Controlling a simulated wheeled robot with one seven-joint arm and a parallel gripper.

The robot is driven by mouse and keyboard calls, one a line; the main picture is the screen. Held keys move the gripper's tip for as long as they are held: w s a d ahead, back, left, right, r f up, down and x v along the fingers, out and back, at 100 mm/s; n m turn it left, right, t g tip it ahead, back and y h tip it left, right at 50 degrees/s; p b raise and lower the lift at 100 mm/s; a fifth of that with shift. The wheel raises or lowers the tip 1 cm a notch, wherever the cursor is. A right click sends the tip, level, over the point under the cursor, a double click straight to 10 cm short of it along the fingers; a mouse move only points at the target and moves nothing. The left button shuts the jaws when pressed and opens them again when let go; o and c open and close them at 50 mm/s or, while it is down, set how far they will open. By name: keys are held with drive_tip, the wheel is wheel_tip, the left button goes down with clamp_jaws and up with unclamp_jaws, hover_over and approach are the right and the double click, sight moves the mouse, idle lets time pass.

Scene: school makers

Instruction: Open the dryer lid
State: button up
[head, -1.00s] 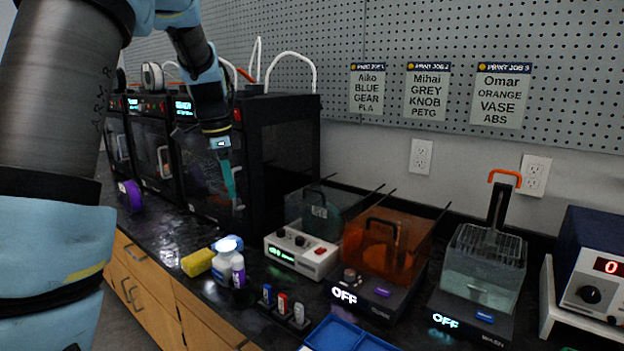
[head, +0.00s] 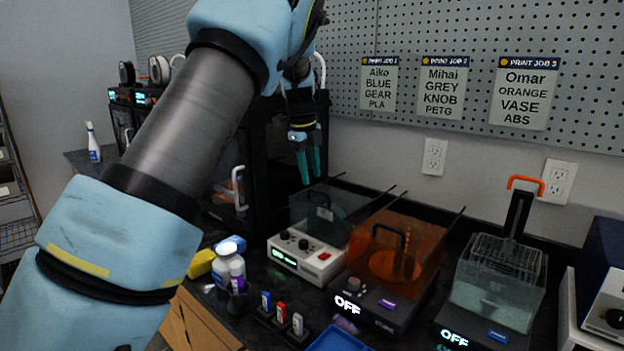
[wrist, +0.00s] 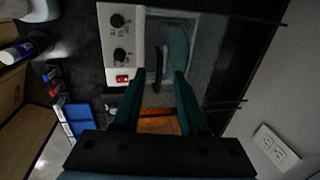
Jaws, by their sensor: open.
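The dryer is a low white box (head: 303,256) with knobs, a green display and a red switch. Its clear grey lid (head: 345,214) is down. In the wrist view the dryer's white panel (wrist: 121,45) is at the upper left, and the lid has a dark upright handle (wrist: 158,65). My gripper (head: 310,180) points down over the lid, open and empty. In the wrist view its teal fingers (wrist: 160,72) are spread, with the handle lined up between their tips. The handle appears below the tips, and I cannot tell the exact gap.
An orange-lidded unit (head: 391,247) stands close right of the dryer, and a clear tank (head: 499,285) with a basket stands further right. Bottles (head: 229,268) and small coloured cartridges (head: 281,312) are in front. A dark printer (head: 262,150) stands behind left.

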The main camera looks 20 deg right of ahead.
sight(312, 201)
drive_tip(key=shift+w+d+f, duration=0.1)
drive_tip(key=shift+f, duration=0.75)
drive_tip(key=shift+w+d+f, duration=0.1)
drive_tip(key=shift+f, duration=0.7)
clamp_jaws()
